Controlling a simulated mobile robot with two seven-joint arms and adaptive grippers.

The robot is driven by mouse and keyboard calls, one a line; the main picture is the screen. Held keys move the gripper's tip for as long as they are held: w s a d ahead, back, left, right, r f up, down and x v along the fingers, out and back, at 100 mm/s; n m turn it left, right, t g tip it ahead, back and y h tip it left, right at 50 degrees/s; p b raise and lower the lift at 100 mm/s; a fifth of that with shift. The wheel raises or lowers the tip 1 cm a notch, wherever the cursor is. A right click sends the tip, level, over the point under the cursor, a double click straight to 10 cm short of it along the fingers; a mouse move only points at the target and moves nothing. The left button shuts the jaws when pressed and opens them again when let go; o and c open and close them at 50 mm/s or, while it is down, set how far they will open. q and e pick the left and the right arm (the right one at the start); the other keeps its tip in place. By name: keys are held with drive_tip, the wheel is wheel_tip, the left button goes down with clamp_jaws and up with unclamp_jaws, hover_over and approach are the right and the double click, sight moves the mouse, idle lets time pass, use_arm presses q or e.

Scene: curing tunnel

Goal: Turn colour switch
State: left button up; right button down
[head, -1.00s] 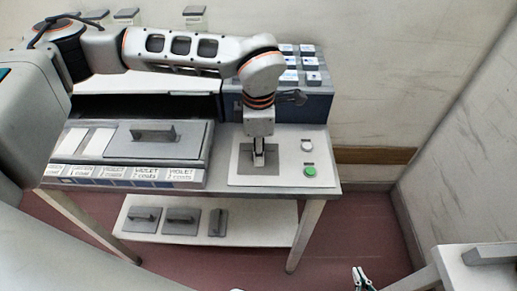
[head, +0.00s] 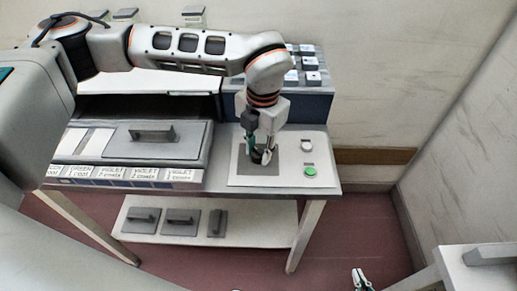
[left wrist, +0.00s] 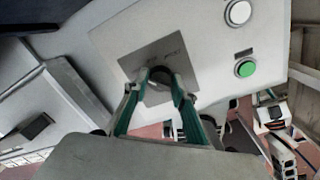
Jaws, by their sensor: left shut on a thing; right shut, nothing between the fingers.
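The colour switch is a dark knob (left wrist: 158,91) on a grey square plate (head: 258,169), set in the light panel (head: 236,181) at the right of the table. My left gripper (head: 262,157) points down over the plate and is shut on the knob. In the left wrist view the fingers of the left gripper (left wrist: 160,77) close around the knob, hiding part of it; small marks on the plate are too blurred to read. My right gripper (head: 361,282) is shut and empty at the bottom edge of the head view, away from the table.
A white button (head: 306,145) and a green button (head: 310,171) sit right of the plate. A grey lidded case with a handle (head: 153,133) and a row of labels stands left. A blue box (head: 312,105) stands behind. Grey handled blocks (head: 181,220) lie on the lower shelf.

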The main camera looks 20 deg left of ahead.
sight(261, 151)
use_arm(q)
drive_tip(key=shift+n, duration=0.7)
drive_tip(key=o, duration=1.1)
drive_tip(key=r, duration=1.2)
drive_tip(key=shift+d, duration=0.4)
drive_tip(key=shift+s, duration=0.1)
